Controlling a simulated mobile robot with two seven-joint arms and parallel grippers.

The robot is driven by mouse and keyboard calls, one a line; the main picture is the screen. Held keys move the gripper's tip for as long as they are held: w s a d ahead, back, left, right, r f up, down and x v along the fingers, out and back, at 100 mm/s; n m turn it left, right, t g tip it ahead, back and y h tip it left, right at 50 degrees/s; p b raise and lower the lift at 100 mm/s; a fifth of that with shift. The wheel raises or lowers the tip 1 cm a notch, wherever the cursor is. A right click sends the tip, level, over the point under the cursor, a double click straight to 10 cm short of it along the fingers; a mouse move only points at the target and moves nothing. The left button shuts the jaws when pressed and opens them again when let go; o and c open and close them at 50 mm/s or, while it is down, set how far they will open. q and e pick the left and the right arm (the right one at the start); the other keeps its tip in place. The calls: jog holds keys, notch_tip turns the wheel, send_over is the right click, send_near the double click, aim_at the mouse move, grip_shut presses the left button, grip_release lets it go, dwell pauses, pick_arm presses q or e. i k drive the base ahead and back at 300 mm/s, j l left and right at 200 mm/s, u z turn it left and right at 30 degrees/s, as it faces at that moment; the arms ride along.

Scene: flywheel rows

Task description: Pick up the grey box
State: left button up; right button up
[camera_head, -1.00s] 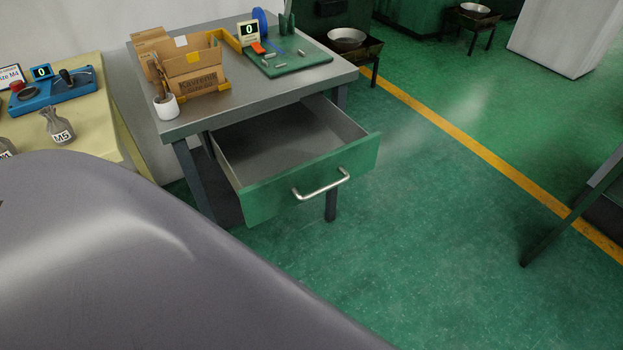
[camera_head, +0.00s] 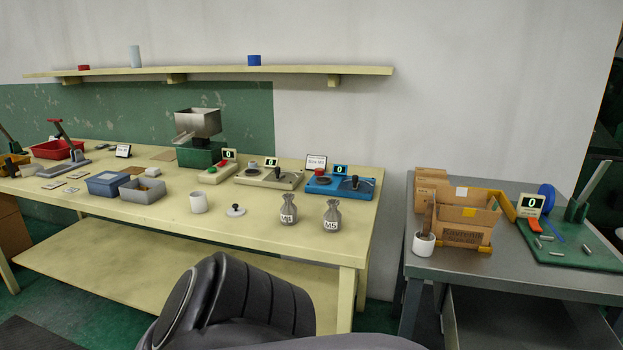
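A grey box (camera_head: 143,192) stands on the cream workbench (camera_head: 330,262), left of the middle. Neither of my grippers is in view. A dark, ribbed part of my own arm fills the bottom middle of the view, in front of the workbench and away from the grey box.
Two labelled sacks (camera_head: 288,209) and a blue device (camera_head: 340,185) stand at the bench's right. A hopper machine (camera_head: 198,138) stands behind. A grey table (camera_head: 470,272) with a cardboard box (camera_head: 464,218) is at right. A wall shelf (camera_head: 215,70) runs above.

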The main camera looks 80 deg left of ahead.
aim_at(139, 189)
jog(key=u, duration=3.55)
jog(key=i+z, duration=0.2)
jog(key=z, duration=0.25)
jog(key=i+j+z, duration=0.15)
jog(key=z, duration=0.25)
jog(key=i+j+z, duration=0.35)
jog(key=i+j, duration=0.2)
jog(key=j, duration=0.15)
jog(key=i+j, duration=0.25)
jog(key=i+j+z, duration=0.1)
jog(key=j, duration=0.35)
jog(key=i, duration=0.1)
